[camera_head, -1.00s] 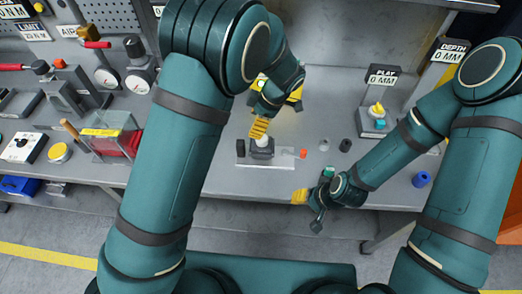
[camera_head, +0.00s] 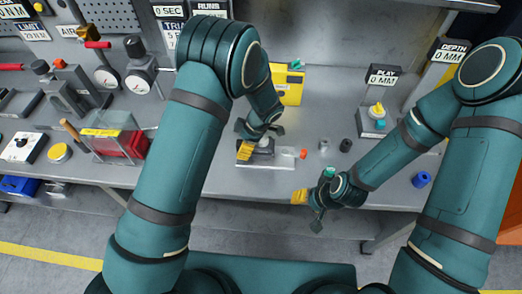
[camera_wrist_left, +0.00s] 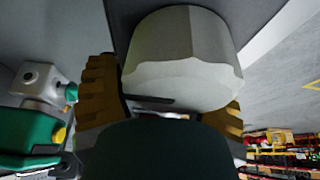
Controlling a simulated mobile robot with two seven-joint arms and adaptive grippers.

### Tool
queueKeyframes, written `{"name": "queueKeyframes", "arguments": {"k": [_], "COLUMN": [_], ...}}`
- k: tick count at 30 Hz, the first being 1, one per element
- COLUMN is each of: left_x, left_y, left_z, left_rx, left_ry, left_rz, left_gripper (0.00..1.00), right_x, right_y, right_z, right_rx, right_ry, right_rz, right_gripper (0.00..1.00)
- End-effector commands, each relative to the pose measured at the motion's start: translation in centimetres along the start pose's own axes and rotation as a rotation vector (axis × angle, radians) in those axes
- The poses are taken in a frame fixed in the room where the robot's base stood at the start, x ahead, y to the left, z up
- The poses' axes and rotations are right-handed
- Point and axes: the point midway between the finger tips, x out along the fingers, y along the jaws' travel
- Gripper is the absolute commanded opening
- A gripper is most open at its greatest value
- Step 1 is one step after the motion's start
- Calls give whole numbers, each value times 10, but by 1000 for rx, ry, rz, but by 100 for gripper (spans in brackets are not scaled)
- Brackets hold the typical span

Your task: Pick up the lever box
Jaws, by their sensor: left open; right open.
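A small dark grey box (camera_head: 266,146) stands on a pale plate (camera_head: 270,163) at the middle of the bench; I take it to be the lever box, though no label shows. My left gripper (camera_head: 245,150) is over its left part, pointing down, and hides its top. In the left wrist view a pale, rounded knob (camera_wrist_left: 180,60) lies between the spread yellow fingers of the left gripper (camera_wrist_left: 168,105). The fingers are open; I cannot tell whether they touch it. My right gripper (camera_head: 300,196) is open and empty at the bench's front edge.
A small orange piece (camera_head: 303,154) and grey and black cylinders (camera_head: 345,145) stand to the right. A yellow case (camera_head: 289,88) is behind. A box with a yellow knob (camera_head: 375,116) stands further right. A clear and red bin (camera_head: 125,142) is at the left.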

Motion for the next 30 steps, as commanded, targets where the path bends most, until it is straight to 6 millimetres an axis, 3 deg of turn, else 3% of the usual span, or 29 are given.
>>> {"name": "queueKeyframes", "arguments": {"k": [8,12,14,30], "left_x": [2,2,2,-4], "left_y": [0,0,0,1], "left_z": [0,0,0,-3], "left_rx": [0,0,0,-1], "left_ry": [-1,-1,-1,-1], "left_rz": [1,1,1,3], "left_gripper": [68,19,0,0], "right_x": [0,0,0,0], "right_y": [0,0,0,0], "right_z": [0,0,0,0], "right_rx": [0,0,0,0], "right_ry": [0,0,0,0], "right_rz": [0,0,0,0], "right_gripper": [52,52,52,52]}}
